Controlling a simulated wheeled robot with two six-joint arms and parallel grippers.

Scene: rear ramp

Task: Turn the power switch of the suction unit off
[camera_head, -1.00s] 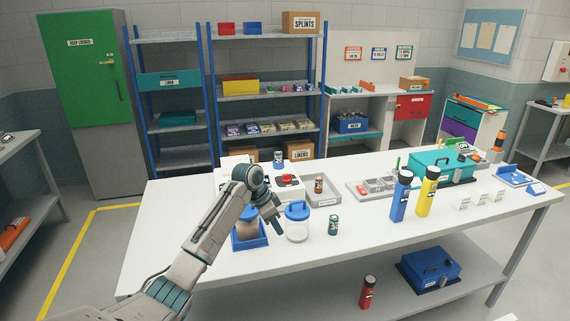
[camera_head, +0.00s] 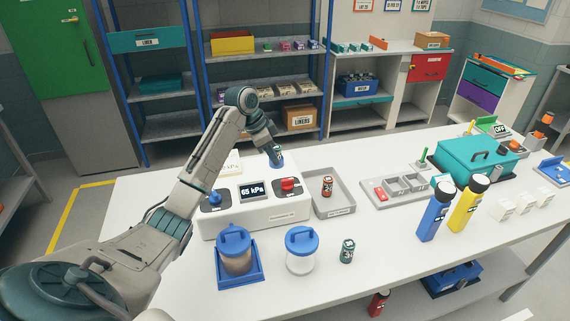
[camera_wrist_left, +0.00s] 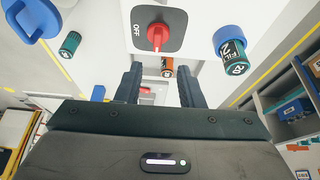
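The suction unit (camera_head: 255,211) is a white box on the table, with a lit display (camera_head: 252,191) reading 65 kPa. A blue knob is on its left and a red switch (camera_head: 289,185) on its right. In the left wrist view the red switch (camera_wrist_left: 157,36) sits on a dark plate, OFF printed to its left; its handle runs roughly up and down, not toward OFF. My left gripper (camera_head: 275,157) is above and behind the unit, apart from the switch. In the wrist view its two fingers (camera_wrist_left: 158,88) are spread with nothing gripped. My right gripper is out of view.
A blue-topped filter can (camera_wrist_left: 230,50) stands close to my left gripper. A grey tray (camera_head: 334,206) with an orange can (camera_head: 327,186) is right of the unit. Blue-lidded jars (camera_head: 301,250) and a green can (camera_head: 347,251) stand in front. Table between is clear.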

